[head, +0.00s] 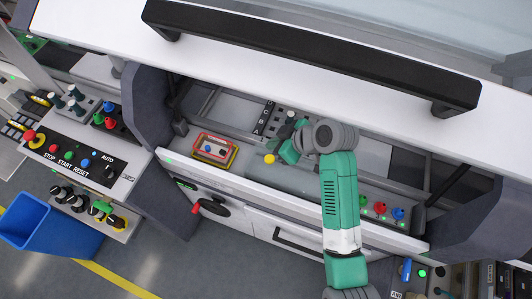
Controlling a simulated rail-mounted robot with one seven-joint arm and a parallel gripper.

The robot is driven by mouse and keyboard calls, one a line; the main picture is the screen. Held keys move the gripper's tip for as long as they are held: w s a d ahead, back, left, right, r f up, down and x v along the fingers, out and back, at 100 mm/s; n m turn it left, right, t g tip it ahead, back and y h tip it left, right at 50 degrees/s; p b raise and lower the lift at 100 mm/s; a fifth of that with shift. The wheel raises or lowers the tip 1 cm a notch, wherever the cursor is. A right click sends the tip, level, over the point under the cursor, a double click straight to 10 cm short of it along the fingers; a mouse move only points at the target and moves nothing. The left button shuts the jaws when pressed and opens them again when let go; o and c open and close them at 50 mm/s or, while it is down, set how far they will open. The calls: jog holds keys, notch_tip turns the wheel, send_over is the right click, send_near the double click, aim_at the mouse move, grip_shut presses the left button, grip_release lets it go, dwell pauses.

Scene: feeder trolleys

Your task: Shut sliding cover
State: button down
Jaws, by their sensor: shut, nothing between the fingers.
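The sliding cover (105,22) is a large white panel across the top of the head view, with a long black bar handle (310,55) on its face. It stands back from the front ledge, so the bay below it is open to view. My gripper (287,152) is at the end of the green arm, low over the bay, below the handle and apart from it. It is shut and holds nothing. Its fingertips are small and partly hidden by the wrist.
A red-framed box (214,150) sits at the bay's left, near a yellow knob (270,158). Red, green and blue buttons (381,208) are on the right of the ledge. A control panel (75,160) and a blue bin (45,225) stand at the left.

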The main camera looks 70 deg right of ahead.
jog(key=x, duration=1)
jog(key=shift+b, duration=0.4)
jog(key=shift+s+a+f+p, duration=0.15)
jog(key=shift+s+f+p, duration=0.05)
jog(key=shift+s, duration=0.75)
jog(key=shift+s+a+f+p, duration=0.15)
jog(key=shift+s+p, duration=0.05)
jog(key=shift+s, duration=0.75)
